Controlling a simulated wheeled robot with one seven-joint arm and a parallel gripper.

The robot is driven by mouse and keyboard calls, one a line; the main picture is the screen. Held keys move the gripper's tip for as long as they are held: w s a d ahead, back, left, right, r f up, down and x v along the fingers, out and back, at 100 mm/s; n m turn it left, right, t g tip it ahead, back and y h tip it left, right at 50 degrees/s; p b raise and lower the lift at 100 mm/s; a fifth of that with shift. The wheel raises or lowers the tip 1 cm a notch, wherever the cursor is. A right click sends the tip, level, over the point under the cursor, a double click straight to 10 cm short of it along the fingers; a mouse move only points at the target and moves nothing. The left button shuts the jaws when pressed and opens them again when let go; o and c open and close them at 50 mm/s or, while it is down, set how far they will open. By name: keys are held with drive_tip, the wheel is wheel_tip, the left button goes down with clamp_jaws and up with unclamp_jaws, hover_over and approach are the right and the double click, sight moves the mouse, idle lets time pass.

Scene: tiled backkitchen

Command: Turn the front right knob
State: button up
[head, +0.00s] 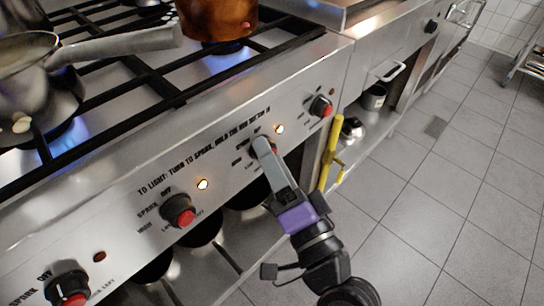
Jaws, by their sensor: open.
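The stove's steel front panel (222,165) runs diagonally in the head view and carries a row of black knobs with red marks. One knob (255,153), second from the right in view, is mostly hidden by my gripper (263,144). My gripper is open, with its fingertips at this knob; I cannot tell whether they touch it. Another knob (321,106) sits at the panel's right end. Two more knobs, one at the lower middle (178,211) and one at the lower left (68,288), stand clear of my gripper.
Lamps glow by the lower middle knob (202,184) and by the covered knob (280,129). A pan (40,85) and a copper pot (218,18) stand over blue flames on the grates. A yellow bar (331,153) stands right of my gripper. The tiled floor (430,210) is clear.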

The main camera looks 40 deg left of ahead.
drive_tip(key=v, duration=0.7)
drive_tip(key=shift+d, duration=0.15)
idle(0.3)
drive_tip(key=d+f+m+t+h, duration=0.1)
drive_tip(key=d+f+t+h, duration=0.3)
drive_tip(key=d, duration=0.6)
drive_tip(key=d+f+m+t+h, duration=0.1)
drive_tip(key=d+f+t+h, duration=0.2)
drive_tip(key=d+t+h, duration=0.5)
drive_tip(key=s+d+f+n+g+h, duration=0.1)
drive_tip(key=s+d+f+g+h, duration=0.2)
drive_tip(key=s+d, duration=0.65)
drive_tip(key=s+d+f+n+g+h, duration=0.1)
drive_tip(key=s+d+f+g+h, duration=0.15)
drive_tip(key=s+d, duration=0.65)
wheel_tip(320, 180, up, 25)
drive_tip(key=p, duration=2.4)
drive_tip(key=shift+s+a+h, duration=0.35)
drive_tip(key=shift+s+a, duration=0.05)
drive_tip(key=shift+a, duration=0.1)
